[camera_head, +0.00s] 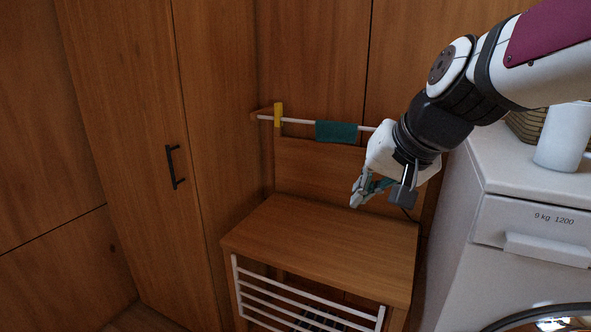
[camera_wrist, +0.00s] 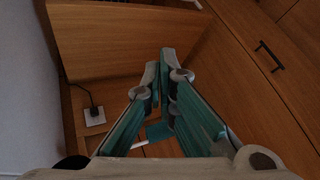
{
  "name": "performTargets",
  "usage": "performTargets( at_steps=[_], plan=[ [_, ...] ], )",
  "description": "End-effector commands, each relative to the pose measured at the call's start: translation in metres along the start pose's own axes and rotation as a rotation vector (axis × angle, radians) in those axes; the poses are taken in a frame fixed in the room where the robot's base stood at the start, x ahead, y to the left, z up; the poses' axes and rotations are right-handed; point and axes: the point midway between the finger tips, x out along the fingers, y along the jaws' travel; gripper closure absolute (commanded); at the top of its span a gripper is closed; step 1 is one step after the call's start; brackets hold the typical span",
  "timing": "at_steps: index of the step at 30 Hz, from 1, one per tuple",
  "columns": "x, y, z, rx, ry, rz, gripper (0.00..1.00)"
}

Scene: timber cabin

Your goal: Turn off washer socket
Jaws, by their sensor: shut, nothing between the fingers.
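The washer (camera_head: 530,240), white and marked "9 kg 1200", stands at the right in the head view. In the wrist view the socket (camera_wrist: 95,121) is a small pale plate at the left, on the wooden wall, with a black plug and cable at it. Its switch is too small to make out. The socket is hidden behind my arm in the head view. My gripper (camera_head: 360,192) is above the wooden bench, left of the washer, shut and empty. In the wrist view my gripper (camera_wrist: 163,70) is to the right of the socket and apart from it.
A wooden bench (camera_head: 320,240) with a white rack front stands below my gripper. A rail with a green cloth (camera_head: 336,132) and a yellow piece (camera_head: 278,115) runs along the wall behind. A white container (camera_head: 564,137) stands on the washer. The bench top is clear.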

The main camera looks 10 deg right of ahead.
Motion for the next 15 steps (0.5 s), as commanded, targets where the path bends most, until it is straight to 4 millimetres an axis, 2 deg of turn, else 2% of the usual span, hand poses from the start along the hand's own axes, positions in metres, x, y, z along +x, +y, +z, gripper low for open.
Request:
performTargets(
  at_steps=[1,5,8,11,15],
  plan=[
    [0.029,0.004,-0.026,0.065,0.025,-0.016,1.00],
    [0.080,0.015,-0.091,0.228,0.108,-0.058,1.00],
    [0.119,0.034,-0.137,0.357,0.174,-0.080,1.00],
    [0.158,0.062,-0.178,0.486,0.240,-0.092,1.00],
    [0.212,0.113,-0.226,0.663,0.332,-0.093,1.00]
  ],
)
